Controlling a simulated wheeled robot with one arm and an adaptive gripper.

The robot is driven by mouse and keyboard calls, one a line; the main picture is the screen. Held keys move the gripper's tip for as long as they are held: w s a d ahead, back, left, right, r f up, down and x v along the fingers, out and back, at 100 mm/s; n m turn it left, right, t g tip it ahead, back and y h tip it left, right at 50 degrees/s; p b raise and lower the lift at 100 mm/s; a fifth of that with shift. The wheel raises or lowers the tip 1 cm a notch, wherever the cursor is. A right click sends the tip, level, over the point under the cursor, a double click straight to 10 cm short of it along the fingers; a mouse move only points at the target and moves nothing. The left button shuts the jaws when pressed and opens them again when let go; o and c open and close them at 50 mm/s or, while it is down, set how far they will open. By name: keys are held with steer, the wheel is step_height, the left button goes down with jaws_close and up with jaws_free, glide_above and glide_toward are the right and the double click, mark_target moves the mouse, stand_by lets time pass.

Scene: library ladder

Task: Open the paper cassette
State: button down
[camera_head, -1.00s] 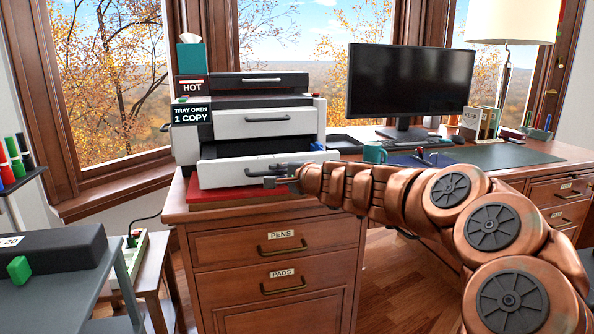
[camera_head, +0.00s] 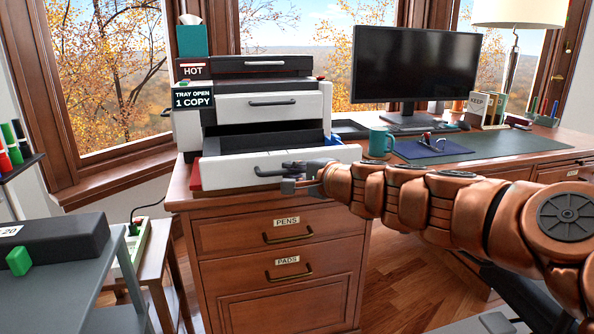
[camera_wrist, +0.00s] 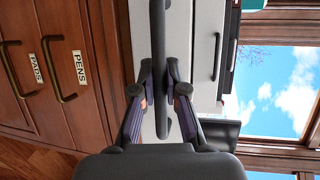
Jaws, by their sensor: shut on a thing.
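The paper cassette (camera_head: 222,174) is the lowest white drawer of the printer (camera_head: 250,112). It sticks out toward me, and its dark interior shows behind the front panel. My gripper (camera_head: 288,178) is shut on the cassette's dark bar handle (camera_head: 267,173), near its right end. In the wrist view the fingers (camera_wrist: 160,90) close around the upright-looking handle (camera_wrist: 159,35), with the white cassette front (camera_wrist: 141,25) behind it. How much paper lies inside I cannot tell.
The white drawer above (camera_head: 295,106) is shut. The printer stands on a wooden cabinet (camera_head: 282,222) with drawers marked PENS and PADS. A teal mug (camera_head: 377,142) stands right of the cassette. A grey side table (camera_head: 100,262) is at the left.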

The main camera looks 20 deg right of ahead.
steer(key=c, duration=1.2)
jaws_free()
